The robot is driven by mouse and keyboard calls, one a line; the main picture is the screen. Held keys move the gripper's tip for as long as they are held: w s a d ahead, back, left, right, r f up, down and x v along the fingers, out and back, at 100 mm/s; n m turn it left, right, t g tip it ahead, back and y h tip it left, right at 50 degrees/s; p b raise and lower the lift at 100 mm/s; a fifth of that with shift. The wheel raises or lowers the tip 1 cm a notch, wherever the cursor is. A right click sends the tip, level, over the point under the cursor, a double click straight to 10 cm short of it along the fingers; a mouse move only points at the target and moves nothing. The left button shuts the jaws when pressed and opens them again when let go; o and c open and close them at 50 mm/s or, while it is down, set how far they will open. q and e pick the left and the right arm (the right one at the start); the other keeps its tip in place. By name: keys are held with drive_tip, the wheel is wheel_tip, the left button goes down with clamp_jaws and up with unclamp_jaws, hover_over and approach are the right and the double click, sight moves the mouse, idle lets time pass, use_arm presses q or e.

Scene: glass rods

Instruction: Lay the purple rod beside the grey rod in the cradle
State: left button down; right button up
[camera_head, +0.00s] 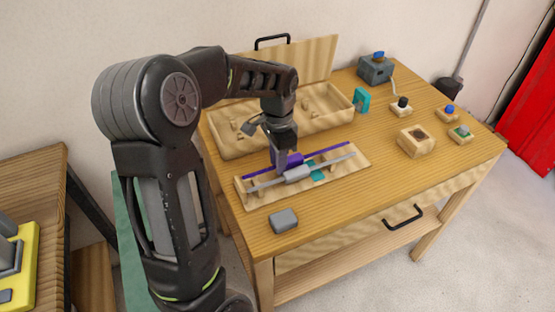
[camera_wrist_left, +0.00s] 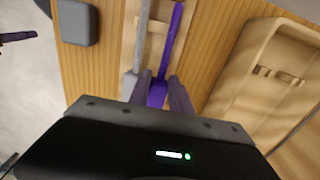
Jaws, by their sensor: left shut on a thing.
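The purple rod (camera_head: 328,154) lies along the far side of the wooden cradle (camera_head: 346,172), next to the grey rod (camera_head: 332,161), roughly parallel to it. My left gripper (camera_head: 286,164) is shut on the purple rod's thicker purple middle block, over the cradle. In the left wrist view the purple rod (camera_wrist_left: 174,40) runs up from between the fingers (camera_wrist_left: 160,92), with the grey rod (camera_wrist_left: 141,40) to its left. I cannot tell whether the purple rod rests fully in the cradle. My right gripper is not in view.
An open wooden case (camera_head: 238,143) stands behind the cradle, its lid up. A grey block (camera_head: 284,221) lies in front. The right front table is clear.

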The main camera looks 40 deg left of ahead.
use_arm(q)
drive_tip(key=shift+s+d+f, duration=0.2)
drive_tip(key=shift+d, duration=0.35)
drive_tip(key=c, duration=1.4)
unclamp_jaws()
drive_tip(key=shift+o, duration=1.4)
drive_tip(key=shift+r, duration=0.2)
drive_tip(key=r, duration=0.7)
drive_tip(key=shift+w+a+b, duration=0.15)
drive_tip(key=shift+a+b, duration=0.15)
drive_tip(key=shift+a, duration=0.05)
drive_tip(key=shift+r, duration=0.4)
drive_tip(key=shift+a, duration=0.1)
